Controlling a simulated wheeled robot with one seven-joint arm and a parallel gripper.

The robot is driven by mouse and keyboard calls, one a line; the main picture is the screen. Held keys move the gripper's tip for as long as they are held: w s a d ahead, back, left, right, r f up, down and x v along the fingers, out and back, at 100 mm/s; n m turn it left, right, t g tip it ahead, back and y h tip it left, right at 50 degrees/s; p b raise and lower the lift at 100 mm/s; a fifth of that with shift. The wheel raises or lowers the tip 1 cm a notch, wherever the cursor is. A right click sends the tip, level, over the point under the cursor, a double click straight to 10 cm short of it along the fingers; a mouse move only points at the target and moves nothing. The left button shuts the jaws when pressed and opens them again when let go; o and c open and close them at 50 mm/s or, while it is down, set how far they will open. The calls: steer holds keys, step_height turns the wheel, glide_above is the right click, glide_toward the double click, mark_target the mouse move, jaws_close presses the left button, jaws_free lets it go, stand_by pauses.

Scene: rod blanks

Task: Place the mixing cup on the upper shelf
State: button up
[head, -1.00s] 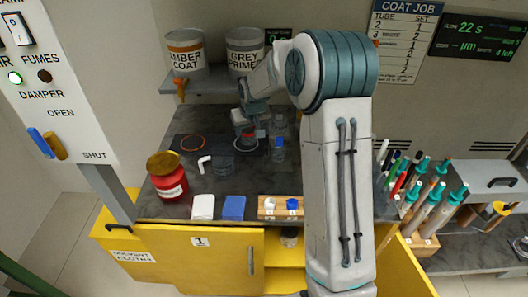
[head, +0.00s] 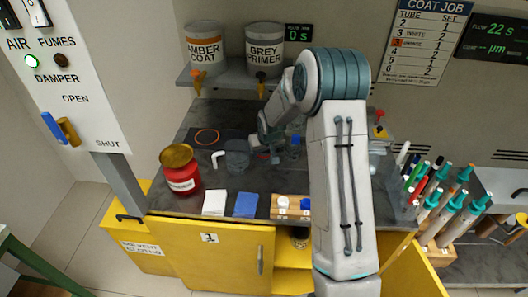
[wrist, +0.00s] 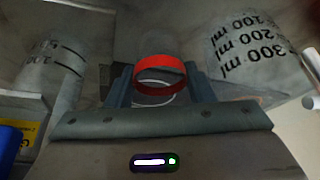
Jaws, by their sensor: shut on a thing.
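My gripper (head: 272,148) is low over the dark worktop in the head view, just right of a clear graduated jug (head: 237,157) with a white handle. In the wrist view its jaws (wrist: 160,88) are shut on a small clear cup with a red band (wrist: 160,66). I cannot tell if that cup touches the worktop. The graduated jug stands apart, at the right of the wrist view (wrist: 260,52). Which vessel is the mixing cup is not labelled. A grey wall shelf (head: 222,79) holds the amber coat can (head: 205,50) and the grey primer can (head: 265,50).
A red pot (head: 181,172) stands at the left of the worktop. A clear blue-topped vessel (head: 294,146) is right of my gripper. White and blue pads (head: 215,203) lie at the front, above an open yellow cabinet (head: 215,255). The shelf's front carries taps.

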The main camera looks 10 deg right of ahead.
steer(key=shift+f, duration=0.4)
steer(key=shift+f+b, duration=0.25)
steer(key=shift+b, duration=0.05)
steer(key=o, duration=0.8)
steer(key=shift+r, duration=0.15)
steer(key=shift+c, duration=0.2)
